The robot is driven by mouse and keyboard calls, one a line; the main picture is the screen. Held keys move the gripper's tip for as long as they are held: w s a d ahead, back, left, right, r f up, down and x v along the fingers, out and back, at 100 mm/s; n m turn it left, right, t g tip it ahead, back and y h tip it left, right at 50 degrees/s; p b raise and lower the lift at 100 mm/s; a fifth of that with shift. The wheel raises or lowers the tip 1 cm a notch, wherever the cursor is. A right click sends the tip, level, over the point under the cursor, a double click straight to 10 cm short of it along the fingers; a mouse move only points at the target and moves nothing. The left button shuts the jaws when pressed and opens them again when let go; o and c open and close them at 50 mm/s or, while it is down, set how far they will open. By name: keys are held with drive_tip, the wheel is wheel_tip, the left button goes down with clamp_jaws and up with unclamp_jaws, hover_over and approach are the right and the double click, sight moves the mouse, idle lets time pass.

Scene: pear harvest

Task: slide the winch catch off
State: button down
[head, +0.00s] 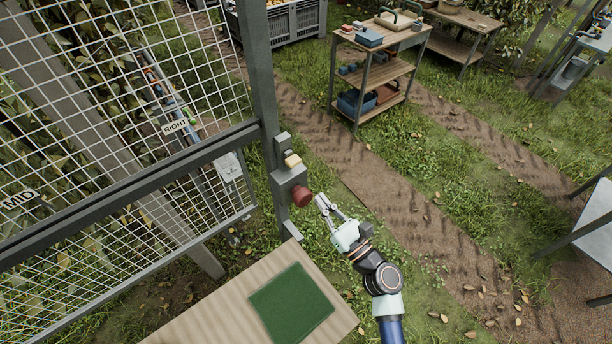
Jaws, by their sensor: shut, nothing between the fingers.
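A grey metal box (287,181) is fixed to the post at the right edge of the mesh panel. A small tan-yellow block (292,160) sits on top of it, and a dark red round knob (302,196) sticks out from its right side. I cannot tell which of these parts is the winch catch. My gripper (325,204) is shut and empty. Its fingertips point up and left, just right of the red knob, with what looks like a small gap between them.
A wooden board with a green mat (291,304) lies below the post. A shelf cart (368,75) stands at the back. Grass and dirt paths are open on the right.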

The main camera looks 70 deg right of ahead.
approach(287, 147)
drive_tip(key=w+f, duration=0.1)
drive_tip(key=w+d+f, duration=0.1)
drive_tip(key=w+d, duration=0.1)
drive_tip(key=shift+w+d+f+p, duration=0.2)
drive_tip(key=shift+w+f+p, duration=0.1)
drive_tip(key=shift+f+p, duration=0.1)
wheel_tip(287, 147, up, 4)
drive_tip(key=p, duration=0.4)
drive_tip(key=shift+r, duration=0.1)
